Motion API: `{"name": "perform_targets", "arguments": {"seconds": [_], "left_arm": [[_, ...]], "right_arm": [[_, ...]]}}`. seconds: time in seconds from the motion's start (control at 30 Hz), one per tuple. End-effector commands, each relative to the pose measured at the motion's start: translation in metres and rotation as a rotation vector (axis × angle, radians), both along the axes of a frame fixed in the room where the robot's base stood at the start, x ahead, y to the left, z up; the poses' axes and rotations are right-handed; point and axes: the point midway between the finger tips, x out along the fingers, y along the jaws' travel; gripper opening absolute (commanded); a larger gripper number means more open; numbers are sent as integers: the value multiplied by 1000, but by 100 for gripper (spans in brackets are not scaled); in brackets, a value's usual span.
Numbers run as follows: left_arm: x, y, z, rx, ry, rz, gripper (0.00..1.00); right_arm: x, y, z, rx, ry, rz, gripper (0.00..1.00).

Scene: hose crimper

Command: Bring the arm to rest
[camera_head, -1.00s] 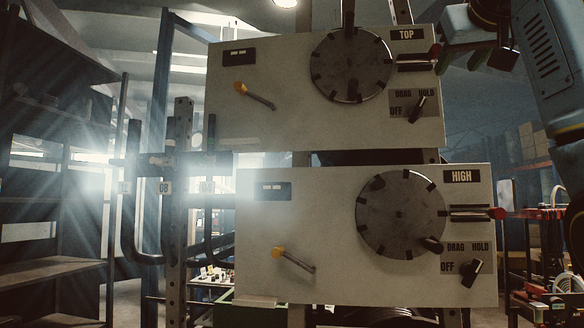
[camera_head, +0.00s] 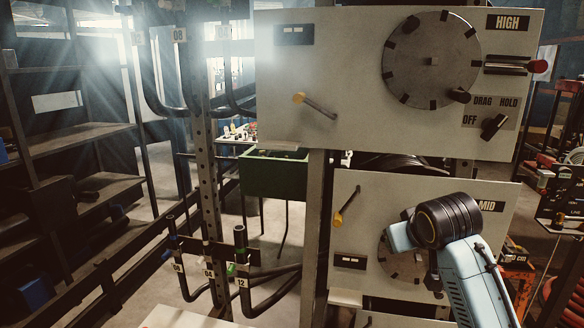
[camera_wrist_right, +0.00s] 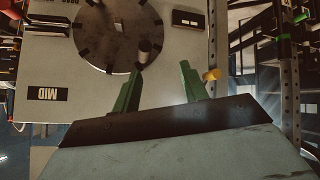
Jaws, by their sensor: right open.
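My right arm (camera_head: 462,262) comes up from the lower right in the head view, in front of the panel marked MID (camera_head: 340,218). Its gripper cannot be made out there. In the right wrist view my right gripper (camera_wrist_right: 161,68) has two green fingers spread apart with nothing between them. Beyond them, the MID panel (camera_wrist_right: 50,60) appears upside down with its round dial (camera_wrist_right: 112,32) and a yellow-tipped lever (camera_wrist_right: 211,74). I cannot tell how far the fingers are from the panel. My left gripper is in neither current view.
The panel marked HIGH (camera_head: 340,85) stands above, with a dial (camera_head: 432,60), a yellow-tipped lever (camera_head: 315,106) and a black switch (camera_head: 494,126). Hooked black bars (camera_head: 240,275) stick out from a rack post at left. Shelves (camera_head: 70,140) stand further left.

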Motion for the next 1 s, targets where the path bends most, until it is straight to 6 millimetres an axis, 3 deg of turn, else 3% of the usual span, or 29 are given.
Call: {"name": "perform_targets", "arguments": {"seconds": [0.03, 0.2, 0.4, 0.5, 0.7, 1.0], "left_arm": [[-1, 0, 0, 0, 1, 0, 36], [-3, 0, 0, 1, 4, 0, 36], [-5, 0, 0, 1, 7, 0, 36], [-6, 0, 0, 1, 9, 0, 36], [-6, 1, 0, 1, 10, 0, 36], [-7, 1, 0, 1, 11, 0, 36]], "right_arm": [[-18, 3, -32, 7, 40, 7, 44], [-78, 9, -111, 27, 143, 19, 44], [-165, 13, -182, 54, 264, 23, 44], [-211, 13, -207, 66, 323, 19, 44], [-284, 13, -233, 83, 412, 11, 44], [-357, 11, -244, 94, 503, -5, 44]]}}
